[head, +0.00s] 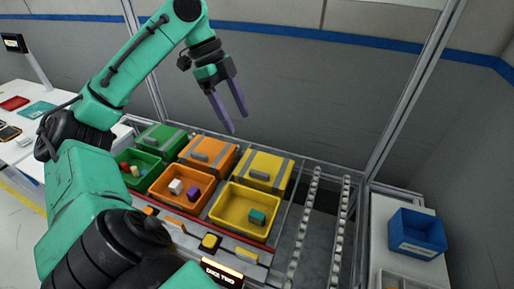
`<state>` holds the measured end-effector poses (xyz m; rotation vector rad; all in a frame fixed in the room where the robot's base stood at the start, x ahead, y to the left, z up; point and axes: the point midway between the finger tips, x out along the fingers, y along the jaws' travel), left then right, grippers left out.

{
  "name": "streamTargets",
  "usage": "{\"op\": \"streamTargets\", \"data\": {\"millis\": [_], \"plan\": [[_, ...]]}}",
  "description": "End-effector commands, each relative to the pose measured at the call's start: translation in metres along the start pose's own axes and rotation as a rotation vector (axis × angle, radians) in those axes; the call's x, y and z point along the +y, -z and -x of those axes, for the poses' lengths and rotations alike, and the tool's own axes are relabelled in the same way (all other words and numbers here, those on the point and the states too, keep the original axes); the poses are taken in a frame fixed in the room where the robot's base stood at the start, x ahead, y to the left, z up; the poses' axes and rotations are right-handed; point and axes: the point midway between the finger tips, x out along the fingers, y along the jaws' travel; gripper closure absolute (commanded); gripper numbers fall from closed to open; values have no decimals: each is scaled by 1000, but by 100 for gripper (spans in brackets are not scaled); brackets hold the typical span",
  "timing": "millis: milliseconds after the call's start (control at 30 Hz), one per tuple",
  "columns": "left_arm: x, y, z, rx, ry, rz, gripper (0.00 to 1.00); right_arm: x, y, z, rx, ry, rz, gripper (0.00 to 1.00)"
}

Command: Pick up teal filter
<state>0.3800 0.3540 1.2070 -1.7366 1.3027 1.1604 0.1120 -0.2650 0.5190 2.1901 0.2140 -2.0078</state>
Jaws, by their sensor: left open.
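A small teal block, the teal filter (257,217), lies in the right part of the open yellow bin (228,222). My left gripper (229,115) is open and empty. Its two purple fingers point down, in the air above the row of bins and up-left of the teal filter in the picture. Nothing hides the teal filter. My right gripper is not in view.
An orange bin (165,201) holds a white block (176,187) and a purple block (193,194). A green bin (145,175) stands left of it. Closed green, orange and yellow boxes stand behind. Roller rails (340,235) and a blue bin (417,232) are at right.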

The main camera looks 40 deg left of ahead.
Motion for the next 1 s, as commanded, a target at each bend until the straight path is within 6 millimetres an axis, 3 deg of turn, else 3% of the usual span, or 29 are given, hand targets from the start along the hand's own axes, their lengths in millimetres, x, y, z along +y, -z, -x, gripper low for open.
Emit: {"op": "streamTargets", "data": {"millis": [33, 167, 267, 500, 600, 700, 867, 1000], "plan": [[0, -9, -21, 0, -1, 0, 28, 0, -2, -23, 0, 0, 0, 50], [0, -23, -55, 0, -1, 0, 28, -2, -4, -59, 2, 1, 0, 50], [0, -38, -91, 0, -1, 0, 28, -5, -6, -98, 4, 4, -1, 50], [0, -80, -194, 0, 0, 0, 28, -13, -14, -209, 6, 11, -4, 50], [0, -94, -227, 0, 0, 0, 28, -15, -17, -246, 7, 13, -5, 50], [0, -102, -247, 0, 0, 0, 28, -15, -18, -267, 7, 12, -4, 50], [0, -106, -258, 0, 0, 0, 28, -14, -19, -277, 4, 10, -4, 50], [0, -106, -280, 0, -3, -1, 28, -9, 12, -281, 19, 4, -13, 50]]}}
